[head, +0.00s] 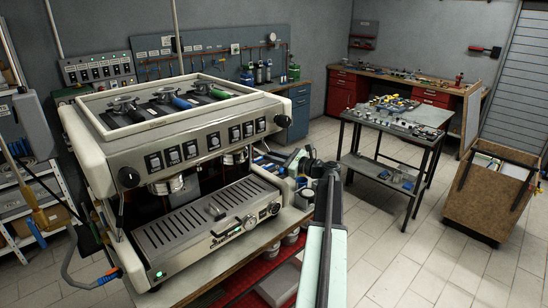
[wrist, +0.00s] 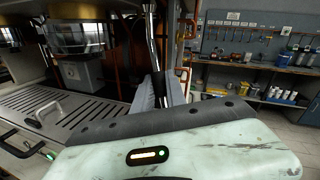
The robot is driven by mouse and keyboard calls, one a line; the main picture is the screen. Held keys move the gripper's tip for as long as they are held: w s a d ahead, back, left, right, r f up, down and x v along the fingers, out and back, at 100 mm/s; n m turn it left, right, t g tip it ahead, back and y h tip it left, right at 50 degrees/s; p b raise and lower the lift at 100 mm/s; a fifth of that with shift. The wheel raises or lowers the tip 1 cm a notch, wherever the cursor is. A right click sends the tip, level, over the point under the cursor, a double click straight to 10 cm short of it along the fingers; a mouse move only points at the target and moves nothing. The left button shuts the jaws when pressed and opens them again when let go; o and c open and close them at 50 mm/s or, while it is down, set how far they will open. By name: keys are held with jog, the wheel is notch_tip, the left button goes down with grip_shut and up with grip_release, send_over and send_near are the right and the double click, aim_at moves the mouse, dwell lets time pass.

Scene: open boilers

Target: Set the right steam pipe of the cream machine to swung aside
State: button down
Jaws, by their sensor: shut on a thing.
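The cream machine (head: 150,133) stands on a bench at the left of the head view, with knobs at both ends of its front. Its right steam pipe (wrist: 152,45) is a thin chrome tube in the wrist view. It comes down from the machine's right end, close beside the body, and its lower end is hidden behind my gripper. My gripper (wrist: 162,92) is shut on the pipe, with one grey finger on each side of it. In the head view my gripper is at the machine's right side, small and partly hidden, and the pipe cannot be made out there.
The slotted drip tray (head: 205,225) lies along the machine's front; it also shows in the wrist view (wrist: 70,120). A metal table (head: 400,130) with small parts stands to the right. A brown bin (head: 495,195) is farther right. Floor between them is clear.

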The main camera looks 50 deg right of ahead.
jog(key=shift+w+d+n+g+y, duration=0.25)
jog(key=shift+n+y, duration=0.35)
jog(key=shift+y, duration=0.2)
jog(key=shift+w+d+n+g+y, duration=0.1)
jog(key=shift+n+g+y, duration=0.15)
jog(key=shift+n+y, duration=0.45)
jog(key=shift+y, duration=0.4)
jog(key=c, duration=1.4)
grip_release()
jog(key=shift+a, duration=0.1)
jog(key=shift+o, duration=0.2)
jog(key=v, duration=0.8)
jog(key=shift+w+r, duration=0.15)
jog(key=shift+r, duration=0.05)
